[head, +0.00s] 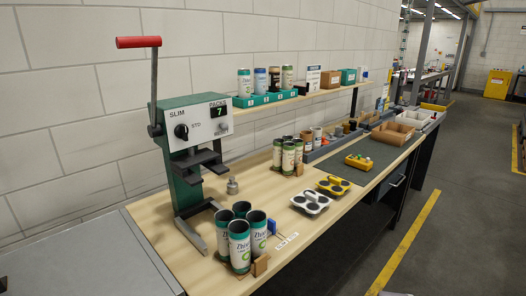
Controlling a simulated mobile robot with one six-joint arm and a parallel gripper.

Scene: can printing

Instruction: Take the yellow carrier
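The yellow carrier (333,185) lies on the wooden bench top, in the middle of the head view. It has a raised handle and dark round recesses, and it looks empty. A white carrier (311,202) of similar shape lies just in front of it, to the left. My gripper is not in view.
A green press with a red-handled lever (138,42) stands at the left. Green-white cans (239,240) stand near the front edge, and more cans (288,157) stand behind the carriers. A yellow item (358,162) lies on the dark mat (382,156). The floor at right is open.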

